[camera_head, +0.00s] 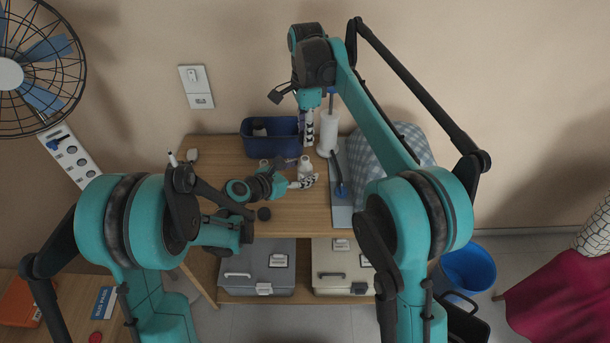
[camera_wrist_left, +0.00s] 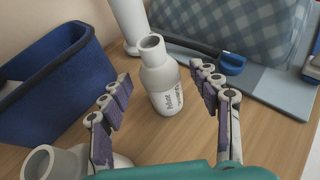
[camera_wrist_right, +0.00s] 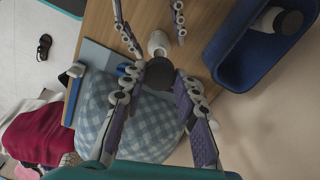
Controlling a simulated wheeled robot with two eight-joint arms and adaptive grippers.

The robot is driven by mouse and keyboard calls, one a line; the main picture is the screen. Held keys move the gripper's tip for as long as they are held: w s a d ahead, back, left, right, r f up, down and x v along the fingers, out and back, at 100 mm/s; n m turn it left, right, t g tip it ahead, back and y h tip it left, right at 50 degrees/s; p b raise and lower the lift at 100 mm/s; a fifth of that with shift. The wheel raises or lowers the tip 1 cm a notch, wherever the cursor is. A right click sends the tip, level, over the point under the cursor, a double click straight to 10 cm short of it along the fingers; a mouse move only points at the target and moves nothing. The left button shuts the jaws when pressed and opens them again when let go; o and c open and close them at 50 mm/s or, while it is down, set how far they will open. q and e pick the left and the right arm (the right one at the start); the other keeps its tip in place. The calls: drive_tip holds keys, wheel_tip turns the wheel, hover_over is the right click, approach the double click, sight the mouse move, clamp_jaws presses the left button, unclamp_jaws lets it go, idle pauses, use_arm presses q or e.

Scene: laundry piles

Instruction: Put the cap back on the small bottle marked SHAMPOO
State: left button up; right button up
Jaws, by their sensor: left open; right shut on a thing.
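A small white bottle (camera_wrist_left: 160,80) stands upright and uncapped on the wooden table. Its label is turned sideways and hard to read. It also shows in the head view (camera_head: 305,167). My left gripper (camera_head: 303,182) is open, its fingers (camera_wrist_left: 160,95) on either side of the bottle, with gaps. My right gripper (camera_head: 309,138) points down above the bottle. In the right wrist view it is shut on a dark round cap (camera_wrist_right: 159,73), with the white bottle (camera_wrist_right: 158,42) partly hidden beyond it.
Another open white bottle neck (camera_wrist_left: 42,163) is near my left gripper. A blue bin (camera_head: 257,146) holds a dark-capped bottle (camera_wrist_right: 288,22). A dark disc (camera_head: 264,214) lies near the table front.

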use_arm(q)
drive_tip(key=shift+x, duration=1.05)
clamp_jaws()
use_arm(e)
hover_over(305, 158)
drive_tip(key=shift+d+f, duration=0.1)
drive_tip(key=shift+f, duration=2.4)
drive_tip(key=shift+f, duration=0.1)
drive_tip(key=shift+f, duration=0.8)
drive_tip(key=shift+f, duration=0.55)
